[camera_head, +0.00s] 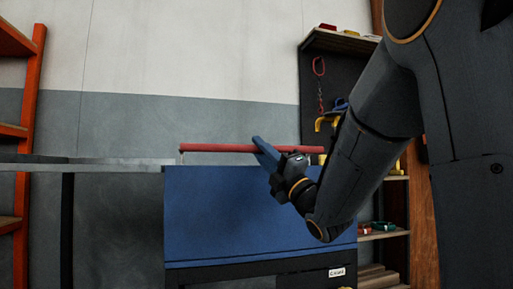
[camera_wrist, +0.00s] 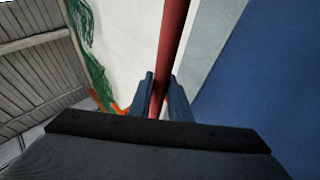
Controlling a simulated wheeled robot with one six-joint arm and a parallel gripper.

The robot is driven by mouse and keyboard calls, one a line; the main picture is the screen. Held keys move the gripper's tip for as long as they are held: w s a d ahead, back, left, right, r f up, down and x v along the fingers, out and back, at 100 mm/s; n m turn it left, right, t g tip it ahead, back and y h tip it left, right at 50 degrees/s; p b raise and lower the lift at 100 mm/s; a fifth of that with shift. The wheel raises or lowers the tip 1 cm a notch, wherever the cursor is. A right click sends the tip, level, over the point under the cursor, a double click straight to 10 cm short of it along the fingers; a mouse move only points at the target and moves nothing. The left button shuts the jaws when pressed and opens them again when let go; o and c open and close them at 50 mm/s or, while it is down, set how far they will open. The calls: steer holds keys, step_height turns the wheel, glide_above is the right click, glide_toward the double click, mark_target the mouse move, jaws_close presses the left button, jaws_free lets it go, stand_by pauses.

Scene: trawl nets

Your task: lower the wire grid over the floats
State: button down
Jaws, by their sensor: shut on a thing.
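My gripper (camera_head: 264,150) is shut on a red bar (camera_head: 215,148), which runs nearly level just above the top edge of a blue panel (camera_head: 235,215). A short pale piece shows at the bar's left end. In the wrist view the bar (camera_wrist: 174,35) passes between the two blue fingers of my gripper (camera_wrist: 160,88), and the blue panel (camera_wrist: 265,80) lies to the right. I cannot make out any wire mesh or floats in either view.
A grey flat surface (camera_head: 90,165) lies left of the blue panel. An orange rack (camera_head: 30,150) stands at the far left. A dark tool board (camera_head: 320,90) and shelves with small items (camera_head: 383,230) stand behind on the right. Green netting (camera_wrist: 90,55) shows in the wrist view.

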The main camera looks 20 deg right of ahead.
steer(key=shift+s+f+b, duration=0.2)
steer(key=shift+f+b, duration=0.3)
steer(key=shift+f, duration=0.45)
steer(key=shift+s+f+b, duration=0.15)
steer(key=shift+f+b, duration=0.3)
steer(key=shift+f, duration=0.55)
steer(key=c, duration=1.6)
jaws_free()
steer(key=shift+c, duration=0.2)
steer(key=b+v, duration=0.3)
steer(key=v, duration=0.4)
steer(key=shift+s+b, duration=0.3)
steer(key=shift+s, duration=0.05)
steer(key=shift+d+f, duration=0.1)
